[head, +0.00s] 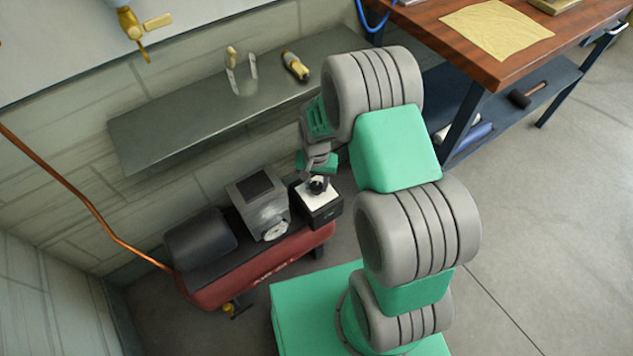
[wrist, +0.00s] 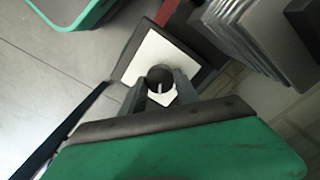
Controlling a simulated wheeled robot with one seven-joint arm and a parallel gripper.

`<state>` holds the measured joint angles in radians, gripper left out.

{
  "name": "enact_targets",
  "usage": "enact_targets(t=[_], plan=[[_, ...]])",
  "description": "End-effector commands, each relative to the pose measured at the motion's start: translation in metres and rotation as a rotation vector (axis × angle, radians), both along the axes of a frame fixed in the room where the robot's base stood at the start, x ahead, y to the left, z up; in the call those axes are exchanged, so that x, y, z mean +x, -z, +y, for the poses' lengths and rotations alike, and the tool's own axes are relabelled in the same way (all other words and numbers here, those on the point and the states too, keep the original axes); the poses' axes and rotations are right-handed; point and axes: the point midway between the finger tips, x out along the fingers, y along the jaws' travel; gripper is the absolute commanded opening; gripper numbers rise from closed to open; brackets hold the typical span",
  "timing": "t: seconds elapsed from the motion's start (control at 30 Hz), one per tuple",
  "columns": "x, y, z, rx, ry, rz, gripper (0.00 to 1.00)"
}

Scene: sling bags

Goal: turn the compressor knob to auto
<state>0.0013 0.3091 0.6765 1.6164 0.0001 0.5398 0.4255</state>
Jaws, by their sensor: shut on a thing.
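The compressor (head: 255,265) has a red tank and stands on the floor by the wall. At its right end is a black switch box (head: 318,206) with a white top plate. The round black knob (head: 317,185) sits on that plate; in the wrist view the knob (wrist: 160,79) shows a pale pointer line running roughly up and down the picture. My gripper (head: 318,172) reaches down to the knob from above. In the wrist view its two fingers (wrist: 160,88) are on either side of the knob and shut on it. Any setting labels are not readable.
A grey metal shelf (head: 215,105) on the wall holds small brass-coloured parts behind the compressor. A grey motor block (head: 262,222) with a gauge (head: 276,231) stands left of the switch box. A wooden-topped workbench (head: 470,50) is at upper right. Floor at right is clear.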

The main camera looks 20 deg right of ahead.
Motion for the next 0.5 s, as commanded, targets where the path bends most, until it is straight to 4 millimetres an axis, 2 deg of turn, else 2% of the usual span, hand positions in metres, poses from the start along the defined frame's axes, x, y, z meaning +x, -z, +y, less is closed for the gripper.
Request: enact_targets(t=[0.5], plan=[[0.0002,-0.0006,0.0002,0.001,0.431,0.000,0.00]])
